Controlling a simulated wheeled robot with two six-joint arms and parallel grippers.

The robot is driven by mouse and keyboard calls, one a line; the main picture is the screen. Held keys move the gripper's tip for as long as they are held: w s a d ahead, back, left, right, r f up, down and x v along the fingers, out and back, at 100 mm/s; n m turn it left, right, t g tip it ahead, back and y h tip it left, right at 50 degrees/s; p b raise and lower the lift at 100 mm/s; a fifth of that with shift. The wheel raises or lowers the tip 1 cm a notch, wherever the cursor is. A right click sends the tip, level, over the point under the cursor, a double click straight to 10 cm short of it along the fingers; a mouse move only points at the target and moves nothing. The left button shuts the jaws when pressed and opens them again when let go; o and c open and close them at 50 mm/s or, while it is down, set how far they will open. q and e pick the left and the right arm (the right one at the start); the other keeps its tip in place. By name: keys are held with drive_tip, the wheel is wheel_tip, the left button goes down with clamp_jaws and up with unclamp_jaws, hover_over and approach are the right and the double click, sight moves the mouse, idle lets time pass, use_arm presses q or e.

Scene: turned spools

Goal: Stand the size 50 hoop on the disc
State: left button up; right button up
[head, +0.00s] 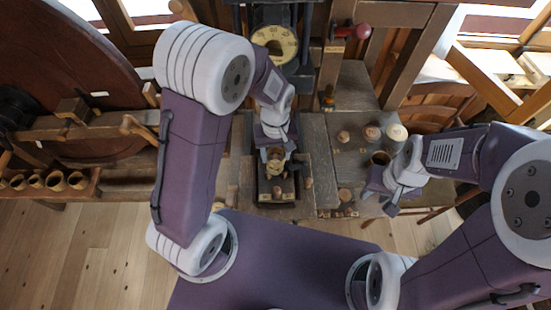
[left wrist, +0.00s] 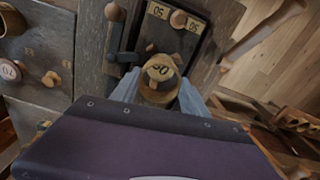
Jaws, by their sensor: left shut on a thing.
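My left gripper (head: 275,156) is shut on a small turned wooden piece (left wrist: 158,72) with a dark number on its pale top, which looks like a 50. The piece is upright between the two fingers, and it also shows in the head view (head: 275,167). It is over or on the near part of a dark tray (left wrist: 183,52); I cannot tell whether it touches. I cannot single out the disc. My right gripper (head: 382,202) hangs at the right, its jaws unclear.
A scale with a round dial (head: 275,44) stands behind the tray. A rack of small cups (head: 35,182) is at the far left.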

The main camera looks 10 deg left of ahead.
use_arm(q)
wheel_tip(320, 180, down, 4)
drive_tip(key=shift+r+p, duration=0.15)
drive_tip(key=shift+p, duration=0.25)
drive_tip(key=shift+w+f, duration=0.1)
drive_tip(key=shift+f, duration=0.1)
drive_tip(key=shift+f, duration=0.1)
drive_tip(key=shift+f, duration=0.15)
drive_tip(key=o, duration=1.3)
